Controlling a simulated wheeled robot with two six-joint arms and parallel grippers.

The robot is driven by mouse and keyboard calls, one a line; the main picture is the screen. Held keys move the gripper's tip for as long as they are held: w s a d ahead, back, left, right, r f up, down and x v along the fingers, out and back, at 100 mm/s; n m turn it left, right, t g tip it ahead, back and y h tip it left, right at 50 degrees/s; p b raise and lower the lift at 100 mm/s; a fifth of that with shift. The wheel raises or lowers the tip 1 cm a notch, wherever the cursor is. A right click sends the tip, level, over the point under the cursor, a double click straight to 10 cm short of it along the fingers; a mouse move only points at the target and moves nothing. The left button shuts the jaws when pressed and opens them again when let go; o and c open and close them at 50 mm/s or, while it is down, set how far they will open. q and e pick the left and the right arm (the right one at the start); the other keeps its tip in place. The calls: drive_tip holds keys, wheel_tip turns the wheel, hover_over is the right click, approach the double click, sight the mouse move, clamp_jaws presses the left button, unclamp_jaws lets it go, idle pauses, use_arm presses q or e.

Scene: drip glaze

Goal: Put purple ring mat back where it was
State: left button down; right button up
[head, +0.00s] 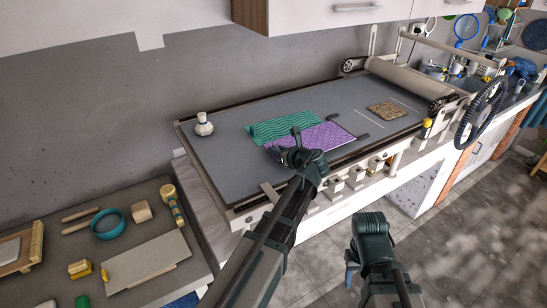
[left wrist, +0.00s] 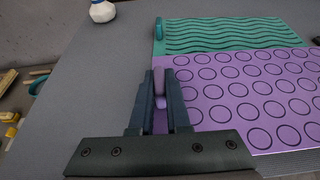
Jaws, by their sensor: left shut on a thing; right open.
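The purple ring mat (head: 325,137) lies on the grey bed of the press table, in front of the teal wavy mat (head: 283,127) and against or slightly over its near edge. In the left wrist view the purple mat (left wrist: 250,95) shows dark rings, and the teal mat (left wrist: 235,35) lies beyond it. My left gripper (head: 284,152) is at the purple mat's left end. In the left wrist view its fingers (left wrist: 160,82) are shut on a purple tab there. My right gripper (head: 352,268) is open, low over the floor in front of the table, away from the mats.
A tan speckled piece (head: 387,110) lies on the bed to the right, near the roller (head: 408,77). A white bottle (head: 204,125) stands at the bed's back left. A lower bench at left holds a teal ring (head: 107,223), a slab (head: 146,262) and tools. The bed's left part is clear.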

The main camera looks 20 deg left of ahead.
use_arm(q)
drive_tip(key=shift+s+d+f+b, duration=0.1)
drive_tip(key=shift+d+f+b, duration=0.15)
drive_tip(key=shift+f+b, duration=0.25)
drive_tip(key=shift+d+f+b, duration=0.25)
drive_tip(key=shift+f+b, duration=0.05)
drive_tip(key=shift+f, duration=0.55)
drive_tip(key=shift+a, duration=0.2)
drive_tip(key=shift+r, duration=0.1)
use_arm(e)
drive_tip(key=f, duration=0.1)
drive_tip(key=d+f, duration=0.1)
drive_tip(key=shift+f, duration=0.4)
use_arm(q)
drive_tip(key=shift+f+b, duration=0.25)
drive_tip(key=shift+b, duration=0.1)
drive_tip(key=c, duration=0.9)
unclamp_jaws()
drive_tip(key=shift+r, duration=0.1)
use_arm(e)
drive_tip(key=shift+a, duration=0.1)
